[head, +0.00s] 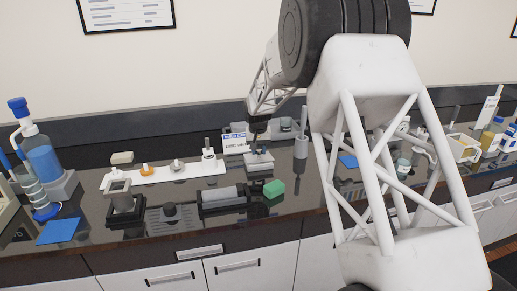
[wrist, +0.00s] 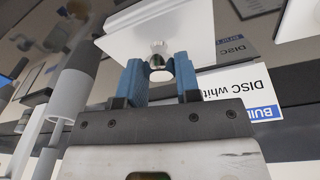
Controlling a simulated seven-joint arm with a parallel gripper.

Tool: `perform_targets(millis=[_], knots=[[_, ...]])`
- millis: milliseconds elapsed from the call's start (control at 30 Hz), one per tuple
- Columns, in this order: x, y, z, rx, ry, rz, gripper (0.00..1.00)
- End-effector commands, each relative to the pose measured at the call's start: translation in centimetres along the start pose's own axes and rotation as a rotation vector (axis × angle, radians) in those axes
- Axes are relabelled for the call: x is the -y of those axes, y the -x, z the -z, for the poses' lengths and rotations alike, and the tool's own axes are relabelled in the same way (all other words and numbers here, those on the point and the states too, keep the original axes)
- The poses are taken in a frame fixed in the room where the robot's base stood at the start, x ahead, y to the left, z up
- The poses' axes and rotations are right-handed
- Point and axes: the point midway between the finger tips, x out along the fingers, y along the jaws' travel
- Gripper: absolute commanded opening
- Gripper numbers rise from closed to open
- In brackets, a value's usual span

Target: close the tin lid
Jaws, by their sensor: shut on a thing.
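My gripper (wrist: 160,72) is shut on the small silver knob (wrist: 158,47) of a pale square lid (wrist: 150,25) in the wrist view. Its two blue ribbed fingers stand on either side of the knob. In the head view my gripper (head: 258,139) points down at the back middle of the bench, above a small grey tin (head: 260,161). The lid is pale and small there. I cannot tell whether it rests flush on the tin or stands a little apart from it.
A card reading "DISC white" (head: 234,143) stands just behind and left. A grey cylinder (head: 301,146) stands to the right.

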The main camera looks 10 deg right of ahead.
Motion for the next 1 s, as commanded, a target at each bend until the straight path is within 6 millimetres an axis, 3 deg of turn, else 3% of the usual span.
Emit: perform_targets(millis=[467,500,667,1000], knots=[[-0.12,-0.84,-0.77,-0.147,-0.008,0.033,0.00],[-0.12,-0.84,-0.77,-0.147,-0.008,0.033,0.32],[-0.13,-0.83,-0.78,-0.146,-0.008,0.033,0.57],[-0.13,-0.69,-0.81,-0.146,-0.008,0.032,0.57]])
